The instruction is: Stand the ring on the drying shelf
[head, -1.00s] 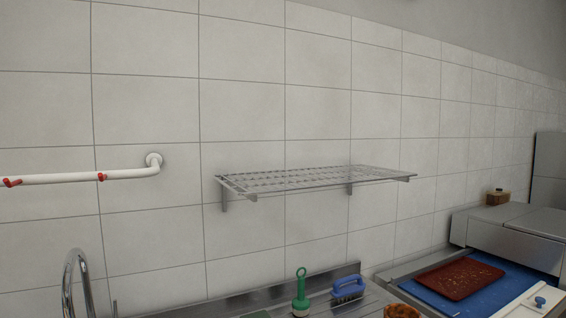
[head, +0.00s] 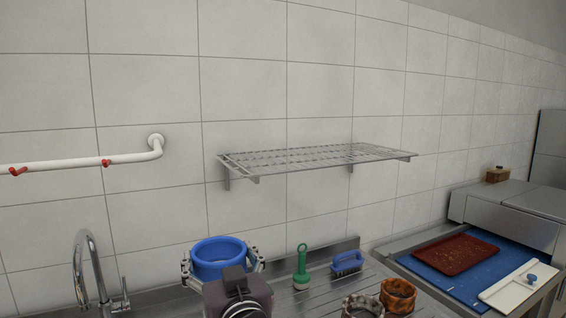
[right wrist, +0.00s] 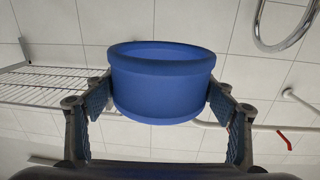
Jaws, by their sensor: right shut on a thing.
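The blue ring (head: 219,258) is in my right gripper (head: 222,266), low in the head view, between the faucet and the green-handled brush. In the right wrist view the ring (right wrist: 162,85) sits between both fingers, which press on its outer sides. The drying shelf (head: 318,158) is a wire rack on the tiled wall, bare, above and to the right of the ring. It also shows at the left of the right wrist view (right wrist: 45,88). My left gripper is not in view.
A faucet (head: 84,262) stands left of my right gripper. A white pipe (head: 80,163) with red valves runs along the wall at left.

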